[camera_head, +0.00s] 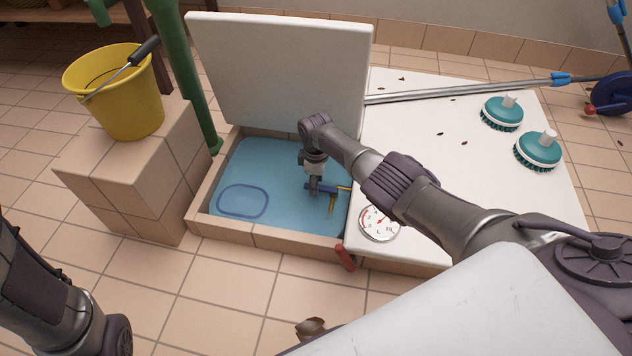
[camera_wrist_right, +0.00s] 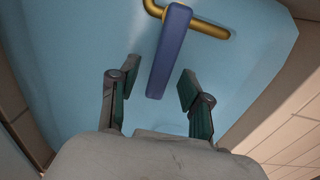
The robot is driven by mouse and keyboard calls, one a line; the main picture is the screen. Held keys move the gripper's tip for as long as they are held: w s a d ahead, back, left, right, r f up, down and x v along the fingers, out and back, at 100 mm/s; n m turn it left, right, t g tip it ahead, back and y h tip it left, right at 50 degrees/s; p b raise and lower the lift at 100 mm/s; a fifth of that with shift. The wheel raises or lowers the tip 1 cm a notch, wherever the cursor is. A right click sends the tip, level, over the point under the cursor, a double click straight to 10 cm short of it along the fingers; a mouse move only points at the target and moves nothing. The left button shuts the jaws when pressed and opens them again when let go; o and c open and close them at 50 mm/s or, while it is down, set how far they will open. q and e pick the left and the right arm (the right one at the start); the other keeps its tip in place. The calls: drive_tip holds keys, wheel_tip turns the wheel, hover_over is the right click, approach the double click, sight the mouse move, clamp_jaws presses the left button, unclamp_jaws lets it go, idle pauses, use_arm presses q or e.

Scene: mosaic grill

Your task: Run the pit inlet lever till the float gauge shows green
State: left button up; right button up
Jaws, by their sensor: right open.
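The pit (camera_head: 268,239) is a tiled basin of blue water with its white lid (camera_head: 285,75) standing open. In it a blue lever (camera_head: 325,189) sits on a brass pipe (camera_head: 331,206). My right gripper (camera_head: 316,190) points down into the pit at the lever. In the right wrist view, the blue lever (camera_wrist_right: 170,55) and brass pipe (camera_wrist_right: 212,29) show, and the open fingers (camera_wrist_right: 158,80) stand either side of the lever's end without visible contact. The round white gauge (camera_head: 378,224) lies by the pit's right corner, partly behind my arm; its reading is too small to tell. My left gripper is out of view.
A yellow bucket (camera_head: 118,95) stands on a tiled block (camera_head: 130,165) left of the pit. A green pipe (camera_head: 185,70) rises behind it. Two teal brushes (camera_head: 501,115) and a metal pole (camera_head: 460,91) lie on the white panel (camera_head: 450,135). A red handle (camera_head: 345,256) sits at the front corner.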

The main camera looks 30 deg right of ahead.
wheel_tip(320, 180, up, 12)
idle(0.6)
idle(0.4)
